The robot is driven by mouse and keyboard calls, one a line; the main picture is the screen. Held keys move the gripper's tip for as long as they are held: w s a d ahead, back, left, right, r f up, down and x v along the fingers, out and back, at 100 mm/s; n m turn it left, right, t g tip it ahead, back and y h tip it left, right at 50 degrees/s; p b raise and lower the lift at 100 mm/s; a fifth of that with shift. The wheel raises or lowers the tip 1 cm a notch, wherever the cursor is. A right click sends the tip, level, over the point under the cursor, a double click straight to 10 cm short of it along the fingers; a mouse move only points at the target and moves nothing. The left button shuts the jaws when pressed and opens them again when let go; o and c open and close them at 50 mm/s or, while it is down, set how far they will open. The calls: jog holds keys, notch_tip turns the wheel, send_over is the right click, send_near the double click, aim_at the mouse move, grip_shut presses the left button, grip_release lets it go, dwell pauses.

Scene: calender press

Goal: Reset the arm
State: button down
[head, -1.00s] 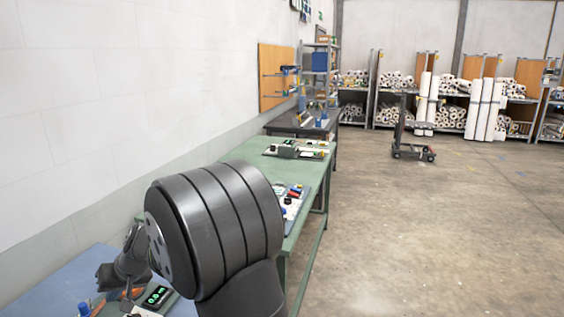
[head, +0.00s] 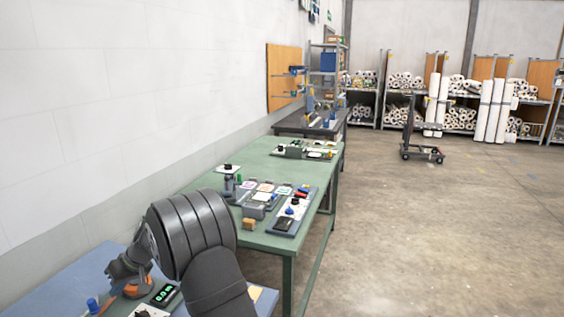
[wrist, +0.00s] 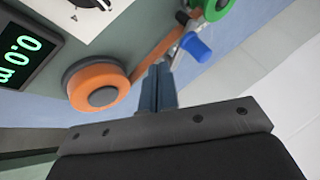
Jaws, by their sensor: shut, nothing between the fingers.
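My gripper (wrist: 155,88) shows in the wrist view with its two blue-grey fingers together and nothing between them. The fingertips are near an orange round part with a grey centre (wrist: 103,96), which is to their left; I cannot tell whether they touch. In the head view my dark arm bends over the blue-topped bench (head: 60,285) at the lower left. My wrist is low over that bench, and the fingertips cannot be made out there.
A display reading 0.0 (head: 165,294) and a blue-capped item (head: 93,305) are on the near bench. A green table (head: 258,166) beyond holds several small devices. A wheeled cart (head: 422,152) stands on the open floor at the right, before shelves of white rolls.

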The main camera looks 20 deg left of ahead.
jog(key=shift+w+a+n+g, duration=0.15)
jog(key=shift+w+n+g, duration=0.15)
jog(key=shift+w+n, duration=0.1)
jog(key=w, duration=0.1)
jog(key=w+d, duration=0.1)
jog(key=w, duration=0.1)
jog(key=shift+w+d, duration=0.15)
jog(key=shift+w, duration=0.05)
jog(key=v, duration=1)
